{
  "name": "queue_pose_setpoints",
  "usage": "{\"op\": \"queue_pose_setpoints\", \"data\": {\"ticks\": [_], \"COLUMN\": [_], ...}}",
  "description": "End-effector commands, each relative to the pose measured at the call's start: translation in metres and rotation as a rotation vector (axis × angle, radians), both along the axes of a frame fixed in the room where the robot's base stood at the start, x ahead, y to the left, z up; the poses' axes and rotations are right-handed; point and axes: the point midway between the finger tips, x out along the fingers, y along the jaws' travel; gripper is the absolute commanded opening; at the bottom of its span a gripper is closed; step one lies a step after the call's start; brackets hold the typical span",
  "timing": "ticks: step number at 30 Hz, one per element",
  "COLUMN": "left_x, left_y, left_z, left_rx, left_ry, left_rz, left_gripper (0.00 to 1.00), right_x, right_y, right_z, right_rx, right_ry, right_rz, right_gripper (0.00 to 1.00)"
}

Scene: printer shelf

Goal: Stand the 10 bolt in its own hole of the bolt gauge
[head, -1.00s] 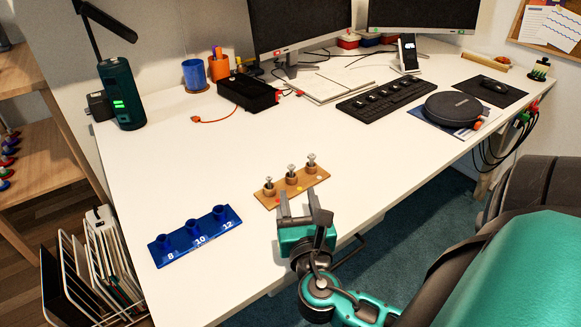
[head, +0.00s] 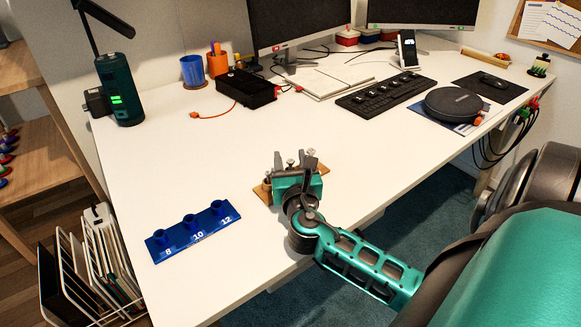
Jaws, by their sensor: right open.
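The blue bolt gauge (head: 213,232) lies on the white desk at left, with raised round holes marked 8, 10 and 12. No bolt stands in it. The wooden bolt stand (head: 323,170) is to its right, mostly hidden behind my right gripper (head: 294,157). That gripper is open, its two fingers reaching over the stand around the middle bolt (head: 290,163), probably the 10. I cannot tell whether they touch it. The right-hand bolt (head: 311,154) shows just past the right finger. The left bolt is largely hidden. My left gripper is out of view.
A keyboard (head: 385,92), an open notebook (head: 325,82), a black box (head: 247,88) and a round black device (head: 454,104) sit farther back. The desk between gauge and stand is clear.

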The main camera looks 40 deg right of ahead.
Motion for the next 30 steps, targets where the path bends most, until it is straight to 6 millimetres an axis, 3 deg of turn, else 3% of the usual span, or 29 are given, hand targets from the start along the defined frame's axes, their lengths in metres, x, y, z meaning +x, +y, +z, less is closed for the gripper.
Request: {"op": "queue_pose_setpoints", "data": {"ticks": [2,16,30], "left_x": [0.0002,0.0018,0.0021], "left_y": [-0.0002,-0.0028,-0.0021], "left_z": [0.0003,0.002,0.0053], "left_rx": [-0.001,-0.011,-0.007], "left_ry": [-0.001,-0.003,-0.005], "left_rz": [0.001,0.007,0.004], "left_gripper": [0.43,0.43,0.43], "right_x": [-0.0002,-0.0005,-0.0004], "right_y": [0.0001,0.0006,0.0005], "right_z": [0.0001,0.0,0.0055], "right_rx": [0.0,0.001,0.0], "right_ry": [0.0,-0.001,-0.001], "right_rz": [0.0,0.0,0.0], "right_gripper": [0.46,0.01,0.0]}}
